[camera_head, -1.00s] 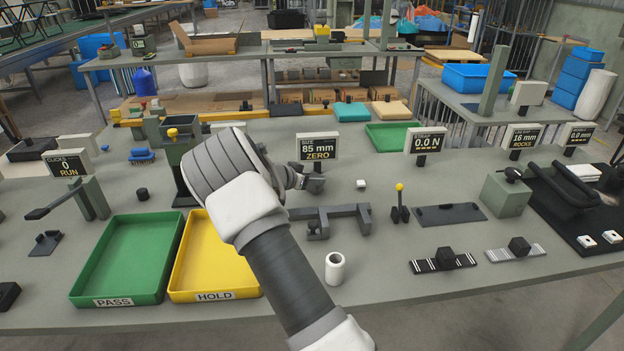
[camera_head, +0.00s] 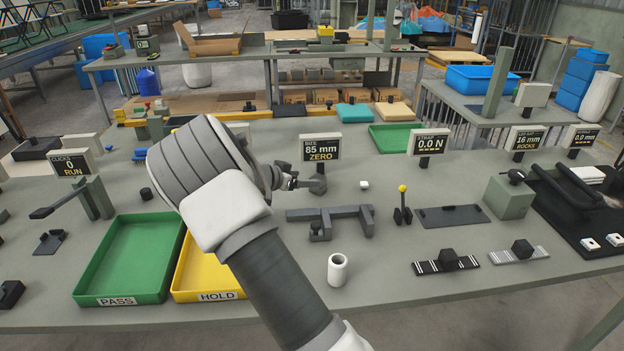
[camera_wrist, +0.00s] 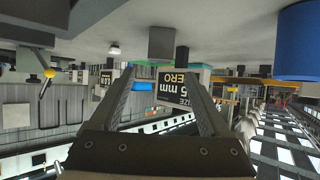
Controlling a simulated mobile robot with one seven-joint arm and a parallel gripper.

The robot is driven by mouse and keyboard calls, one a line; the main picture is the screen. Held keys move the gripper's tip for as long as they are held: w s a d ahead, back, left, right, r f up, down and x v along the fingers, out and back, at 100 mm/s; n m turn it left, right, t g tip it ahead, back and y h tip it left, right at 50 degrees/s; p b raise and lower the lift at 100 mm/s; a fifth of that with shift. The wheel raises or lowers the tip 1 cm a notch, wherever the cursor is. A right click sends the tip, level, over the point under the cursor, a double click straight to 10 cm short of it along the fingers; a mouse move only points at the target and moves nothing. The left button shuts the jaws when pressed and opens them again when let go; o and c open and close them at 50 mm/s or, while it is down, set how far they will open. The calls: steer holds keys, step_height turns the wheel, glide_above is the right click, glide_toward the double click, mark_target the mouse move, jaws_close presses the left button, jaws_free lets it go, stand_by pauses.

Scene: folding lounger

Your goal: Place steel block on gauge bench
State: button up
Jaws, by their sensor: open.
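The gauge bench (camera_head: 395,275) is the long grey table in front of me, with several gauges on it. The size display (camera_head: 320,148) reads 85 mm; it also shows upside down in the wrist view (camera_wrist: 176,88). I cannot tell whether either is the steel block. My gripper (camera_wrist: 160,78) is open with nothing visibly held. In the head view my wrist hides part of it, near the size display.
A green PASS tray (camera_head: 130,258) and a yellow HOLD tray (camera_head: 205,275) lie at front left. A dark bracket (camera_head: 335,219), a white cup (camera_head: 338,269) and a yellow-knobbed lever (camera_head: 402,205) stand near my arm.

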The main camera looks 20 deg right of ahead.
steer(key=s+a+r+n+g+y, duration=0.1)
steer(key=s+a+r+n+y, duration=0.15)
steer(key=s+r, duration=0.6)
steer(key=s+a+r+n+g+y, duration=0.1)
steer(key=s+a+r+g+y, duration=0.2)
steer(key=s, duration=1)
steer(key=s+a+r+n+t+y, duration=0.1)
steer(key=s+a+n, duration=0.3)
steer(key=s, duration=0.5)
steer(key=s+a+r+n+t+y, duration=0.2)
steer(key=s+a+r+n+y, duration=0.1)
steer(key=s, duration=0.7)
steer(key=shift+s+a+n+t+y, duration=0.2)
steer(key=shift+a+n+t+y, duration=0.15)
steer(key=shift+n+y, duration=0.35)
steer(key=shift+r, duration=0.15)
step_height(320, 180, up, 7)
steer(key=p, duration=0.7)
